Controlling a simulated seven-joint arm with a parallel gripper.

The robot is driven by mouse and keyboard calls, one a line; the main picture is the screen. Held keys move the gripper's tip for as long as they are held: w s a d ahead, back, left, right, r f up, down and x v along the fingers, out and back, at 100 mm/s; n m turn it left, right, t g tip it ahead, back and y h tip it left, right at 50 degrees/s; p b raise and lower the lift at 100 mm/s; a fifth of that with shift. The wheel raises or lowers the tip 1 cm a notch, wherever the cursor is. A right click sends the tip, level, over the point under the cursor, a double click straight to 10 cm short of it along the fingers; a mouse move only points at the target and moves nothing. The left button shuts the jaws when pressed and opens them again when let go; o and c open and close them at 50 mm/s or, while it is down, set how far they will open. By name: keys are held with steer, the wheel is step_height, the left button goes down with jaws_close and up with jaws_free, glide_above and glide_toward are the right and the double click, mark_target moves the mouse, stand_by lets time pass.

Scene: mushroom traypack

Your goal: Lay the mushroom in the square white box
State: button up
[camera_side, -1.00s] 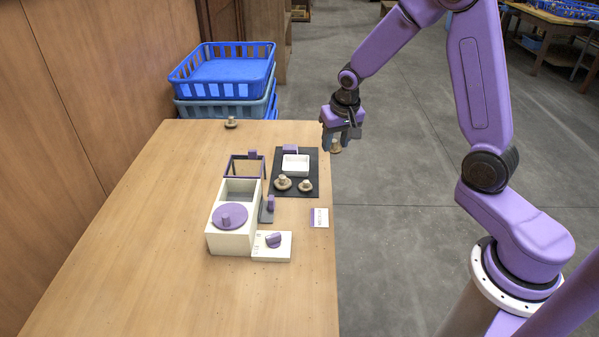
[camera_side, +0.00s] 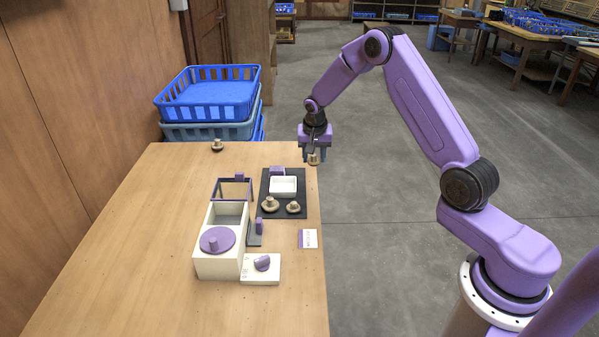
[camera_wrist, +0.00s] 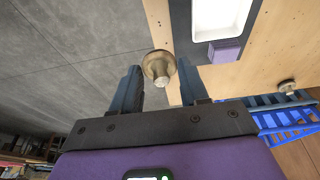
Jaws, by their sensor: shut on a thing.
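My gripper (camera_side: 314,154) is shut on a brownish mushroom (camera_side: 314,160) and holds it up by the table's far right edge. In the wrist view the mushroom (camera_wrist: 160,68) sits between the two fingertips, cap and pale stem showing. The square white box (camera_side: 284,194) is open and looks empty. It stands on a dark mat (camera_side: 268,183), to the left of my gripper and nearer the camera. Part of the box (camera_wrist: 218,34) shows at the top of the wrist view. Two other mushrooms (camera_side: 270,204) (camera_side: 293,206) lie on the mat in front of the box.
A purple block (camera_side: 277,171) is behind the box. To the left are a purple-framed stand (camera_side: 234,187) and a long white container (camera_side: 219,266) with a purple round lid. Another mushroom (camera_side: 217,146) lies at the table's back. Blue crates (camera_side: 207,100) stand beyond. The left table is clear.

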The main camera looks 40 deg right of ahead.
steer(key=w+f, duration=0.2)
steer(key=w+d+f, duration=0.1)
steer(key=w+f, duration=0.4)
steer(key=shift+d, duration=0.3)
steer(key=shift+a+x, duration=0.15)
steer(key=shift+x, duration=0.6)
steer(key=shift+a+x, duration=0.15)
steer(key=shift+x, duration=0.6)
steer(key=shift+s+f, duration=0.2)
steer(key=o, duration=0.8)
steer(key=shift+c, duration=0.2)
